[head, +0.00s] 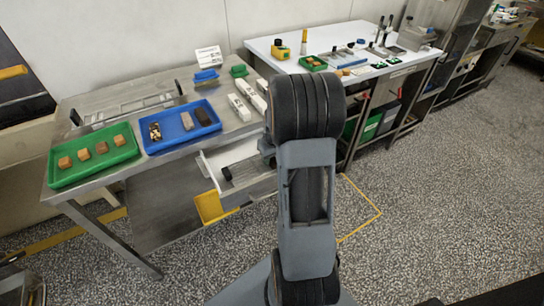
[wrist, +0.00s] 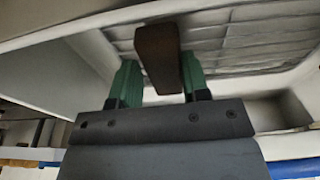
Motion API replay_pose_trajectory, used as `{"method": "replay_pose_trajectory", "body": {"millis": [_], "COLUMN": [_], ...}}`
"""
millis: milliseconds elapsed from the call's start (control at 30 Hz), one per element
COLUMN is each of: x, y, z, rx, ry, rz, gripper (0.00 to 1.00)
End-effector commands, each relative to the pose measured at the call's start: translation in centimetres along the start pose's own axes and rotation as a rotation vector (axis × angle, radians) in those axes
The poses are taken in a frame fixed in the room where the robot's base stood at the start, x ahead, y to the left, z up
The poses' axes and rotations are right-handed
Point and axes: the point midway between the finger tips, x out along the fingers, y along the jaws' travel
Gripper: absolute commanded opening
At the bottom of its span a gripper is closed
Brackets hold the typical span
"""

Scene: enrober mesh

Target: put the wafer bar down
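In the wrist view the wafer bar (wrist: 158,55) is a dark brown, long block. My gripper (wrist: 160,83) has its two green fingers on either side of the bar, and they appear closed on it. The bar sticks out past the fingertips, with a pale grey, grid-lined surface (wrist: 240,45) behind it. I cannot tell whether the bar touches that surface. In the head view my arm hides most of the gripper, and I cannot make out the held bar there.
A steel table (head: 75,110) carries a green tray (head: 65,183) of several brown pieces and a blue tray (head: 152,146) with bars. An open drawer (head: 207,167) juts out under the table beside my arm. A white-topped table (head: 330,35) stands beyond. The speckled floor at right is clear.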

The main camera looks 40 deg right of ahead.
Motion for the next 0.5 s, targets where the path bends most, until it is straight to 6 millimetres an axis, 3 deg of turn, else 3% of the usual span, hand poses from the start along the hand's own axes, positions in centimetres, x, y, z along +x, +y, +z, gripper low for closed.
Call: {"method": "replay_pose_trajectory", "body": {"millis": [33, 267, 500], "x": [0.9, 0.7, -2.3], "y": [-0.3, -0.5, -0.3], "z": [0.7, 0.6, 0.3], "rx": [0.0, -0.002, 0.0], "ry": [-0.022, -0.023, -0.016], "rz": [-0.01, -0.012, -0.009], "gripper": [0.57, 0.57, 0.57]}}
